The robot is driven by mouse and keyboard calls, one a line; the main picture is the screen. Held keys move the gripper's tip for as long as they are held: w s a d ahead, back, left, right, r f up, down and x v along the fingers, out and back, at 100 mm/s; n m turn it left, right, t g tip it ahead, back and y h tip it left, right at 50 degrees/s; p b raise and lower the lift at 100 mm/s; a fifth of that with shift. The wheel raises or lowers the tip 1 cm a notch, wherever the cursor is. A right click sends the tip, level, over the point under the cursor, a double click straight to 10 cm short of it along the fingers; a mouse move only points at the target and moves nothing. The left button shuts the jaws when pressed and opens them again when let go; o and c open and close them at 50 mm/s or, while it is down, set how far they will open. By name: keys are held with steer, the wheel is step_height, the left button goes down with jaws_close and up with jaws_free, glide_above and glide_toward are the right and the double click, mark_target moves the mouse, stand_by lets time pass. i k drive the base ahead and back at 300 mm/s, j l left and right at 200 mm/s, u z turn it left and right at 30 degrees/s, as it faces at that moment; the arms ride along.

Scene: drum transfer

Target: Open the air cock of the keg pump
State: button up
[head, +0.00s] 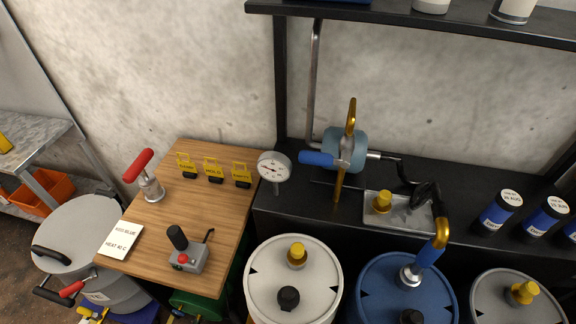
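No air cock is labelled, and I cannot tell for sure which fitting it is. A grey-blue round pump body (346,149) with a brass lever and a blue handle (316,158) stands at the back shelf. A dark hose runs from it to a brass and blue pipe (430,252) on the blue drum (376,285). At lower left, a grey keg (77,232) has black handles and a red lever (71,289) at its side. A red-handled metal fitting (150,187) stands on the wooden table. My gripper is not in view.
The wooden table (165,215) holds a grey control box (187,257), yellow-topped tags (213,170) and a white card (121,239). A gauge (274,168) stands beside it. A white drum (265,275), a grey drum (495,290) and blue cans (500,210) crowd the right.

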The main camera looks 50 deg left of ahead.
mark_target(305, 157)
steer(key=k+j+u, duration=0.1)
steer(key=u, duration=1.65)
steer(key=l+u, duration=0.25)
steer(key=k+l, duration=0.05)
